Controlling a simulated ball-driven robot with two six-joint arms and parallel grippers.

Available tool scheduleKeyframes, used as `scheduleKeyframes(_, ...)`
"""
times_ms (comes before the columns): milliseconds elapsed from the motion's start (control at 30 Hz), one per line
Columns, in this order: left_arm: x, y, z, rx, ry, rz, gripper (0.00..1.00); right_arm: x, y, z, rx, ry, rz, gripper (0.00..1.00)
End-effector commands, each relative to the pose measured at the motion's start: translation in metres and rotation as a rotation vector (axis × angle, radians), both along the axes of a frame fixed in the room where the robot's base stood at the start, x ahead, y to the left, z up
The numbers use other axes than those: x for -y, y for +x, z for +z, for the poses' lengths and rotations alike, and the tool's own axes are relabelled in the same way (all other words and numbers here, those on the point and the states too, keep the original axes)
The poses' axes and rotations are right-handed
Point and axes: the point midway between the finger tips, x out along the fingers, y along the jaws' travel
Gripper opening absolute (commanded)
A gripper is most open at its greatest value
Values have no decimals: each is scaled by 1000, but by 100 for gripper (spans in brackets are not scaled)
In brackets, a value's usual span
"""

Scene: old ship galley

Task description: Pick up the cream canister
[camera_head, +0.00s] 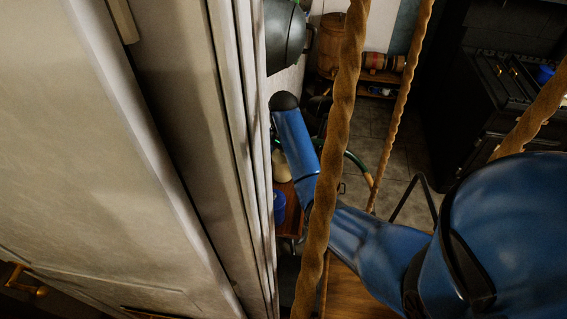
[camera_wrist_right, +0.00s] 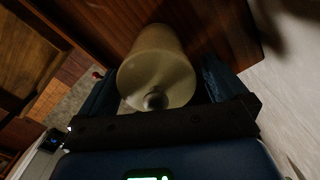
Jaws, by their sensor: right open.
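The cream canister (camera_wrist_right: 157,50) stands on a reddish-brown wooden surface in the right wrist view, its round lid and dark knob facing the camera. My right gripper (camera_wrist_right: 160,84) is open, with one dark blue finger on each side of the canister. I cannot tell whether either finger touches it. In the head view a small cream patch, likely the canister (camera_head: 282,166), shows just left of my blue right arm, which covers part of it. The fingers are not clear there. My left gripper is in neither view.
A large pale panel (camera_head: 90,130) fills the left of the head view, close to my right arm. Thick ropes (camera_head: 338,120) hang in front of the arm. A black stove (camera_head: 500,75) stands at the upper right.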

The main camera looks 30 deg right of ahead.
Motion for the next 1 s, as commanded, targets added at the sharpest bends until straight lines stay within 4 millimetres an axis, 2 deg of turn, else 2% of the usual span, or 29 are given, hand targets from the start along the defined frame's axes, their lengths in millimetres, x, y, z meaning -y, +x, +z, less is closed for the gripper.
scheduleKeyframes(100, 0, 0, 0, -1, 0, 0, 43, 0, 0, 0, 0, 0, 0, 98)
scheduleKeyframes(567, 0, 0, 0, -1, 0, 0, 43, 0, 0, -1, -1, 0, 0, 28)
scheduleKeyframes(1000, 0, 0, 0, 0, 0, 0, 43, 5, 2, 4, -1, 0, 0, 28)
